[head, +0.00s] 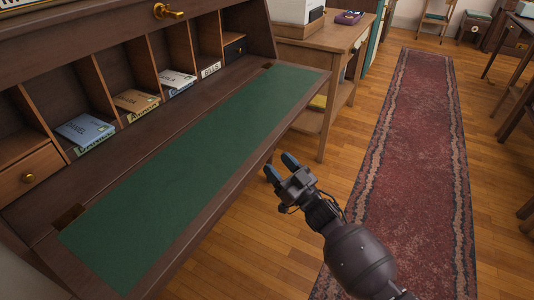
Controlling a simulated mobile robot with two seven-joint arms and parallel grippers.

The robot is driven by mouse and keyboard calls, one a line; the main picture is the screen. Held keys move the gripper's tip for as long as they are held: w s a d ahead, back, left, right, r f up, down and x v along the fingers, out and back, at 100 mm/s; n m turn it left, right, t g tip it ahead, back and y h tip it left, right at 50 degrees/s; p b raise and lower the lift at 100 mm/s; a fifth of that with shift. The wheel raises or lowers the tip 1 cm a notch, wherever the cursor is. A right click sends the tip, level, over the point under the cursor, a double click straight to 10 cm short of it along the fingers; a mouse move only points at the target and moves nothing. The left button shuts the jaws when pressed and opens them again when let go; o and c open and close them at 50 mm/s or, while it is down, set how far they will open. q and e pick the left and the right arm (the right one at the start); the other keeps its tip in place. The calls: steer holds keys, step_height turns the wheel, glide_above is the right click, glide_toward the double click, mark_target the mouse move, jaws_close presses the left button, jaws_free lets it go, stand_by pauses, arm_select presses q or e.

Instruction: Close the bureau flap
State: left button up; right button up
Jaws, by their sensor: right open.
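The bureau flap (200,172) is folded down and lies open, its green inlay facing up in a dark wood frame. It spans from the lower left to the upper middle of the head view. The bureau (130,30) stands behind it with its pigeonholes exposed. My right gripper (281,168) is open and empty, just off the flap's front edge over the wood floor. I cannot tell exactly how it compares in height with the flap. My left gripper is not in view.
Pigeonholes hold labelled packets, including a blue one (85,129) and a tan one (136,101). A small drawer (30,175) is at left. A side table (335,40) stands beyond the flap. A red runner (410,150) covers clear floor at right.

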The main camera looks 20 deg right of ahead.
mark_target(268, 153)
steer(key=shift+b+x, duration=0.3)
steer(key=shift+x, duration=2.1)
steer(key=shift+c, duration=0.2)
jaws_close()
